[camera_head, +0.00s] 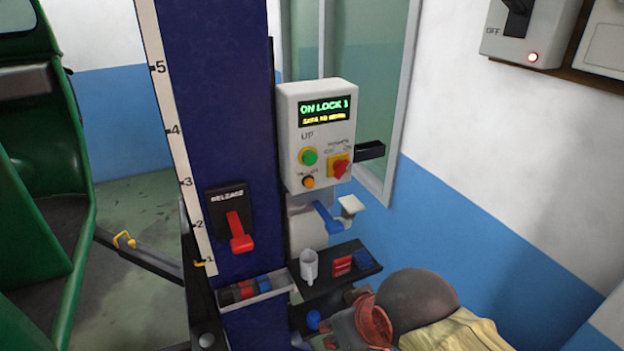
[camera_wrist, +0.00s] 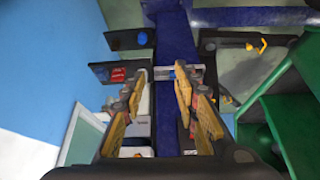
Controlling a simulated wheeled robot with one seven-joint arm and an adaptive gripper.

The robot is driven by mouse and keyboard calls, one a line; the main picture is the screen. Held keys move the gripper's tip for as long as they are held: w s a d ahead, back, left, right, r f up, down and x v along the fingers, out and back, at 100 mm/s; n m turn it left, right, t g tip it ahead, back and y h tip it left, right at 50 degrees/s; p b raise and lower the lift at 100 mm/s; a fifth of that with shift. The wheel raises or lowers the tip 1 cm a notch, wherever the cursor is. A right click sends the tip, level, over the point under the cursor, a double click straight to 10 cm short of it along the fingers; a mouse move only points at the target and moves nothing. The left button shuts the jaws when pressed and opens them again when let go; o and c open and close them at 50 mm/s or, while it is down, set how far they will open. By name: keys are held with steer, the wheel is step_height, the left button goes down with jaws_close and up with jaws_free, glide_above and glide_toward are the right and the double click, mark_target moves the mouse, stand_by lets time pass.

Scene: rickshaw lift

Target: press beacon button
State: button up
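The grey control box (camera_head: 318,140) is fixed to the blue column in the head view, with a lit display reading "ON LOCK 1". A small amber button (camera_head: 307,182) sits at its lower left, below a green button (camera_head: 309,157) marked UP. A red rotary knob (camera_head: 340,167) on a yellow plate is to the right. The amber button's label is too small to read. My gripper (camera_wrist: 160,80) is open and empty in the wrist view, its yellow-padded fingers pointing toward the column. The amber button cannot be made out in the wrist view.
The blue column (camera_head: 215,120) carries a red release lever (camera_head: 238,232). A shelf (camera_head: 340,276) below the box holds a white cup and red and blue items. The green rickshaw (camera_head: 35,190) stands at left. A window frame is behind the box.

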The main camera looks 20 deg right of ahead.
steer(key=shift+c, duration=1.2)
